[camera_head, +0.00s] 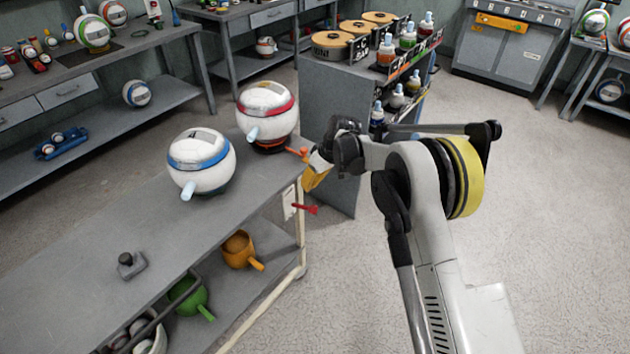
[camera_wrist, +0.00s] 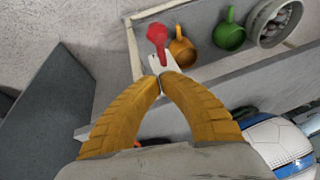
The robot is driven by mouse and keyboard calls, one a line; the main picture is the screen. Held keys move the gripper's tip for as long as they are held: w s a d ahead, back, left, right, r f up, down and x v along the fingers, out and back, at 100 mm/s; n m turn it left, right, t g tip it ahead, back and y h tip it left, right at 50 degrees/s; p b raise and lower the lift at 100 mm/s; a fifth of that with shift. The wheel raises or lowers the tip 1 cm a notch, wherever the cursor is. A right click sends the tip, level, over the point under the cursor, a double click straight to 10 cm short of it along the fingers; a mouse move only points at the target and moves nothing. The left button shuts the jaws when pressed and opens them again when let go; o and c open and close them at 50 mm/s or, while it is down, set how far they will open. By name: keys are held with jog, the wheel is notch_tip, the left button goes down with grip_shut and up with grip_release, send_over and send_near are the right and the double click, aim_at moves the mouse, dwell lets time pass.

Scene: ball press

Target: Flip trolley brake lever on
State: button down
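The trolley (camera_head: 95,235) is a grey two-level cart on the left in the head view. A red lever (camera_head: 305,209) sticks out from a pale plate (camera_head: 289,202) on its side. In the wrist view the red lever (camera_wrist: 158,38) has a rounded end and lies just beyond my fingertips. My gripper (camera_head: 308,186) has yellow fingers and hangs just above the red lever in the head view. In the wrist view the fingertips of my gripper (camera_wrist: 161,78) meet, with nothing seen between them. Whether they touch the lever's plate, I cannot tell.
A blue-banded ball (camera_head: 200,165) and a red-banded ball (camera_head: 266,112) stand on the trolley top. An orange handle tip (camera_head: 299,152) shows beside my wrist. Orange (camera_head: 238,250) and green (camera_head: 187,297) cups sit on the lower shelf. A grey cabinet (camera_head: 345,115) stands behind; floor is clear at right.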

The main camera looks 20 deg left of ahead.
aim_at(316, 211)
jog(key=f, duration=0.1)
jog(key=s+f+b, duration=0.1)
jog(key=f, duration=0.1)
jog(key=f+b, duration=0.1)
jog(key=f, duration=0.1)
jog(key=shift+s+d, duration=0.2)
jog(key=shift+d, duration=0.15)
jog(key=shift+f, duration=0.2)
jog(key=shift+s+d+f+b, duration=0.25)
jog(key=shift+d+f+b, duration=0.35)
jog(key=shift+f, duration=0.3)
jog(key=shift+s+d+f+b, duration=0.1)
jog(key=shift+d+f+b, duration=0.2)
jog(key=shift+f, duration=0.3)
jog(key=shift+s+d+f+b, duration=0.15)
jog(key=shift+f+b, duration=0.1)
jog(key=shift+f, duration=0.3)
jog(key=shift+d+f+b, duration=0.1)
jog(key=shift+f+b, duration=0.95)
jog(key=shift+f, duration=1.05)
